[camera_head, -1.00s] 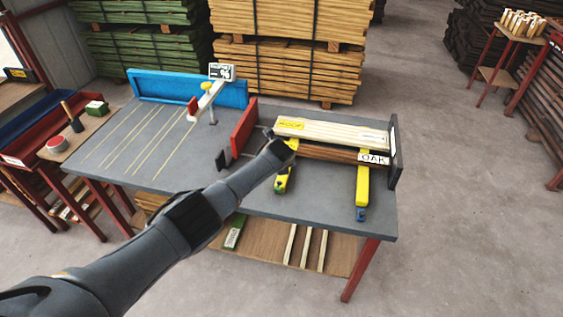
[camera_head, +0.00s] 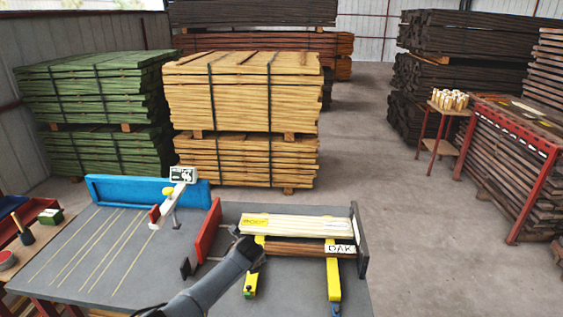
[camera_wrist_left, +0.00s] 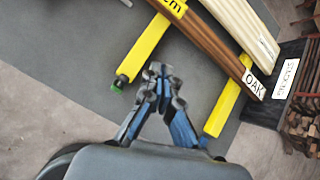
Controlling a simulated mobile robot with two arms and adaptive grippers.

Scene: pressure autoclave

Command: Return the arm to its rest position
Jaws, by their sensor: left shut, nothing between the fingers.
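My left arm (camera_head: 215,280) reaches in from the bottom of the head view. Its wrist end is in front of the left side of the clamped boards, and the fingers cannot be made out there. In the left wrist view my left gripper (camera_wrist_left: 160,72) is shut and empty, with its fingertips together. It is over the grey table (camera_wrist_left: 60,45), between two yellow clamp bars and apart from the boards in that picture. My right gripper is not in view.
The pale board (camera_head: 295,225) and the dark oak board (camera_head: 295,247) lie across the yellow clamps (camera_head: 333,280). A red upright plate (camera_head: 208,230) stands left of them, a dark end plate (camera_head: 359,240) right. A blue fence (camera_head: 120,190) is at the back left.

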